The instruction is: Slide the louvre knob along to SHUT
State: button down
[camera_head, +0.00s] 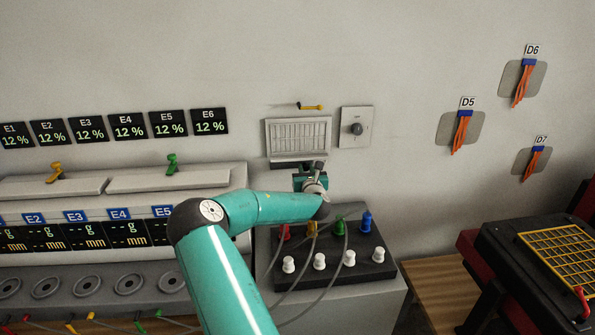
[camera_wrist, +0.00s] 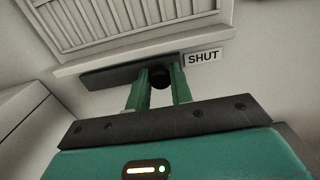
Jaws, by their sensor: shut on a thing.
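The louvre (camera_head: 298,120) is a pale slatted panel on the wall, and its slats (camera_wrist: 130,16) fill the top of the wrist view. A dark slide strip (camera_wrist: 105,76) runs under it. The round black louvre knob (camera_wrist: 161,77) is at the right end of this strip, just left of and below the SHUT label (camera_wrist: 203,57). My gripper (camera_wrist: 162,88) has its two green fingers on either side of the knob, shut on it. In the head view my gripper (camera_head: 314,172) is below the louvre's right end and hides the knob.
A wall plate with a round dial (camera_head: 357,128) is just right of the louvre. A yellow lever (camera_head: 311,107) is above it. Below my arm stands a black box (camera_head: 378,270) with coloured and white plugs and grey cables. The wall to the right is clear up to D5 (camera_head: 461,128).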

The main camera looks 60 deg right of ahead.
jog(key=shift+s+d+r, duration=0.1)
jog(key=shift+s, duration=0.1)
jog(key=c, duration=1.2)
grip_release()
jog(key=shift+d, duration=0.1)
jog(key=shift+c, duration=0.2)
jog(key=shift+a, duration=0.2)
jog(key=v, duration=1.3)
jog(key=shift+s+a, duration=0.15)
jog(key=shift+a, duration=0.1)
